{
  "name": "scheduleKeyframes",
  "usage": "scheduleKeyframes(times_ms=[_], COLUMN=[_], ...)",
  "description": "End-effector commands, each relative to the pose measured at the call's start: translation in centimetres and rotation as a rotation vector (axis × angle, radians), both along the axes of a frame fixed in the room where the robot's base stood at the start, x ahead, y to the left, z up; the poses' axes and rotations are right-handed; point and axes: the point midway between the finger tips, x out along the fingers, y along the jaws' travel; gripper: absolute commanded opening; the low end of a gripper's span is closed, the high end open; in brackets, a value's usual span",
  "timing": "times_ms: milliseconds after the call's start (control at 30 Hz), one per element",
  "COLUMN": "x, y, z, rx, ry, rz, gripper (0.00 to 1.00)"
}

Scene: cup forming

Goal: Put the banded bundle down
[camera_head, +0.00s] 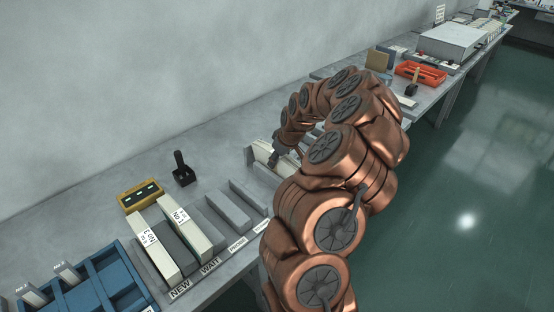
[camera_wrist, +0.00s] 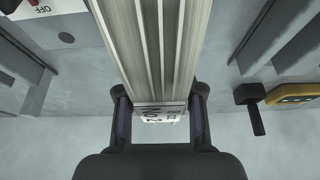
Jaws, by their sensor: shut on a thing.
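My gripper (camera_wrist: 160,108) is shut on the banded bundle (camera_wrist: 158,45), a long pale ribbed stack with a white end label reading "No 2". The fingers press on both sides near the labelled end. In the head view my gripper (camera_head: 278,157) is at the back of the bench, and a cream piece beside it (camera_head: 262,151) looks like the bundle, partly hidden by my arm. Whether its underside touches anything cannot be told.
Two labelled cream bundles (camera_head: 154,251) (camera_head: 186,230) lie in grey slots at the front, by the signs NEW (camera_head: 180,289) and WAIT (camera_head: 210,266). Grey slots (camera_head: 228,217) to their right look empty. A blue rack (camera_head: 110,282), yellow box (camera_head: 141,195) and black-handled tool (camera_head: 183,170) stand left.

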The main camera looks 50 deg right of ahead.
Motion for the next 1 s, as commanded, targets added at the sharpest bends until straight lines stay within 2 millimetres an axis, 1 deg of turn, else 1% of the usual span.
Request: scheduleKeyframes(times_ms=[133,167,367,400,667,833,1000], x=[0.0,0.0,0.0,0.0,0.0,-0.1,-0.7], y=[0.0,0.0,0.0,0.0,0.0,0.0,-0.1], z=[-0.4,-0.3,-0.2,-0.2,-0.2,0.3,1.9], rx=[-0.001,-0.001,0.0,0.0,0.0,-0.001,-0.002], ry=[-0.001,-0.001,0.0,0.0,0.0,-0.001,-0.003], rz=[0.0,0.0,0.0,0.0,0.0,0.0,0.0], gripper=[0.0,0.4,0.61,0.62,0.62,0.62,0.62])
